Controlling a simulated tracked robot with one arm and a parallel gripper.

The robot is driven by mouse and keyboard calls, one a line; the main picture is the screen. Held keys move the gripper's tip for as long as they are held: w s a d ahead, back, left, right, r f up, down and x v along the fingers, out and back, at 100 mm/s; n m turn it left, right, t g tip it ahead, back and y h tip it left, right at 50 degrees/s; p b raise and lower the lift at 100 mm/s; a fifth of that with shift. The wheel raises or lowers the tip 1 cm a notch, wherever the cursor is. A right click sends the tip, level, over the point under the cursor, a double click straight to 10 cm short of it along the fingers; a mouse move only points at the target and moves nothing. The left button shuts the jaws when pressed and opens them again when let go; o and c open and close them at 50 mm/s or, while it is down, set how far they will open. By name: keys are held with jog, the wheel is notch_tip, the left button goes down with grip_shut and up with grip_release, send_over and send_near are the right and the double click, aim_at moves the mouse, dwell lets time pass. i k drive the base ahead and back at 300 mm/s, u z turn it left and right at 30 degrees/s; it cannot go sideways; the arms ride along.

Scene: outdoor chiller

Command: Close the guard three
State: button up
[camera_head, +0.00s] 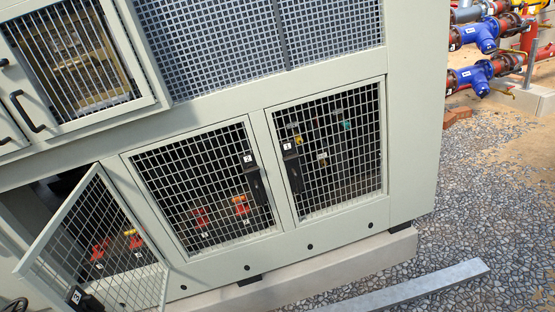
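A mesh guard (108,252) at the lower left stands swung open, away from the grey-green cabinet. A black latch with a small white label (76,296) is at its lower corner; the label seems to read 3 but is small and tilted. Red parts show through its mesh. The dark opening (60,188) beside it is partly hidden by the guard. My gripper is not in view.
A middle guard (190,185) labelled 2 and a right guard (335,150), apparently labelled 1, look shut. A concrete plinth (335,268) and a grey metal bar (420,287) lie along the front. Gravel (490,190) is open at right; blue-and-red pipes (480,75) stand behind.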

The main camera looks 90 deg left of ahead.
aim_at(74, 302)
jog(key=u, duration=0.45)
jog(key=i, duration=0.1)
jog(key=u, duration=3.35)
jog(key=i, duration=0.45)
jog(key=z, duration=0.4)
jog(key=k, duration=0.55)
jog(key=z, duration=0.2)
